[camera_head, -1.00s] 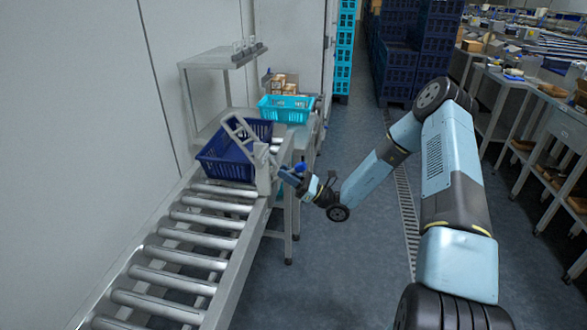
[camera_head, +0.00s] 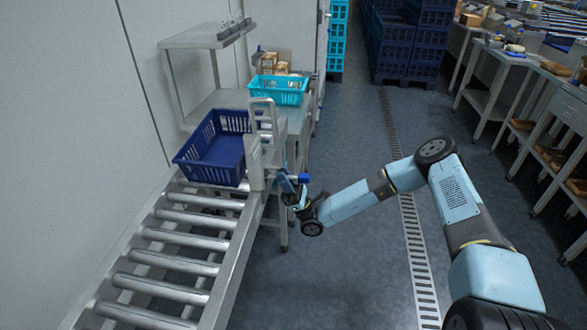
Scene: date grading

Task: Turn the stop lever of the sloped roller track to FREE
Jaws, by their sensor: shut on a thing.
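The sloped roller track (camera_head: 222,268) runs from the lower left up to a dark blue crate (camera_head: 212,163) on its rollers. A pale grey stop frame (camera_head: 262,112) stands roughly upright at the track's right side, beside the crate. The stop lever (camera_head: 303,178), with a blue end, is on the outer side of the stop's post (camera_head: 256,165). My gripper (camera_head: 291,187) is at the lever and shut on it. The fingers and lever overlap, so the exact grip is hard to see. No FREE marking is legible.
A turquoise crate (camera_head: 279,90) and small cardboard boxes (camera_head: 272,66) are on a bench behind the track. A grey shelf stand (camera_head: 205,40) is at the back left. The floor right of the track is open, with a drain grate (camera_head: 412,235).

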